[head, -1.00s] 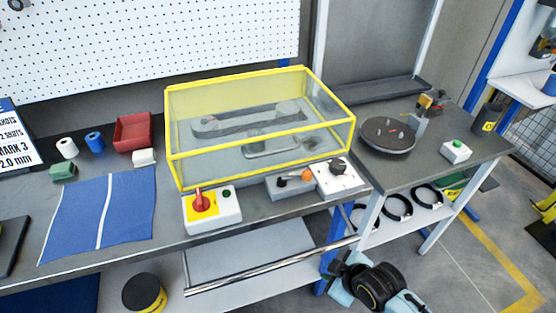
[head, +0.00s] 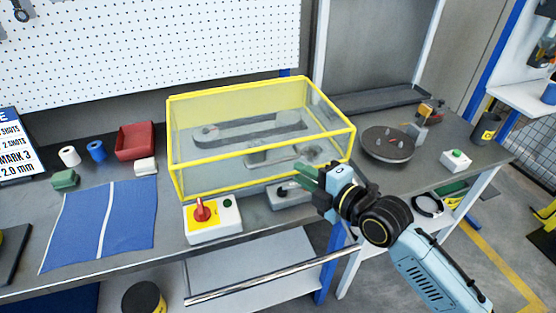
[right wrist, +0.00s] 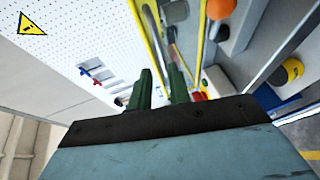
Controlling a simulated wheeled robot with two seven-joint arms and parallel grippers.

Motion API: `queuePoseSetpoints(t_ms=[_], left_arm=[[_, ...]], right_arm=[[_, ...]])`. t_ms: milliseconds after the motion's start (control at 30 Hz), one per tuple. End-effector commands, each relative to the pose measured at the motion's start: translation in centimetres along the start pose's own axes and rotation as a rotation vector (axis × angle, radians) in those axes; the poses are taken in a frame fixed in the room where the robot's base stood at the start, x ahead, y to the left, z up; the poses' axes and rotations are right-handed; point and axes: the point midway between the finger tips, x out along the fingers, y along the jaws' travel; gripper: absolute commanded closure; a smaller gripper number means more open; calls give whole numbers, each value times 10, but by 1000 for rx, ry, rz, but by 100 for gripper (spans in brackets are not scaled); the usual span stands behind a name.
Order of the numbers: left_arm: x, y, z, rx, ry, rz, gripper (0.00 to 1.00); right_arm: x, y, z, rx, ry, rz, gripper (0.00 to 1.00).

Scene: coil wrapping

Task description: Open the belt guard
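The belt guard (head: 262,148) is a clear box with yellow edges, standing closed over a dark belt unit (head: 250,130) on the bench in the head view. My right gripper (head: 303,176) is in front of the guard's lower right front, its green fingers pointing left. Whether it touches the guard I cannot tell. In the right wrist view the two fingers (right wrist: 160,80) stand apart with nothing between them, and a yellow bar (right wrist: 148,38) lies beyond them. My left gripper is not in view.
A box with a red knob (head: 201,211) stands before the guard; a grey control box (head: 287,195) is partly hidden by my right gripper. A round dark turntable (head: 388,143) stands to the right. A blue mat (head: 130,215), red bin (head: 134,141) and tape rolls lie left.

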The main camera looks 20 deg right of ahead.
Motion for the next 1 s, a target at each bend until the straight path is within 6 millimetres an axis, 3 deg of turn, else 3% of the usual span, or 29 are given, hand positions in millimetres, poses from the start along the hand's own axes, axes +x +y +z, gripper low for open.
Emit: queuePoseSetpoints(t_ms=[200, 400, 600, 867, 1000], left_arm=[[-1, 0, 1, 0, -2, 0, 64], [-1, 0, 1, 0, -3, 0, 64], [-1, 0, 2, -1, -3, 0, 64], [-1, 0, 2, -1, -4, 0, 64], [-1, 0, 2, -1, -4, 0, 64]], right_arm=[[48, 1, 0, 4, 0, 1, 81], [77, 0, 0, 4, 0, -1, 81], [88, 0, -1, 2, 1, -2, 81], [88, -1, 0, 1, 0, -2, 81], [88, -1, 0, 1, 0, -2, 98]])
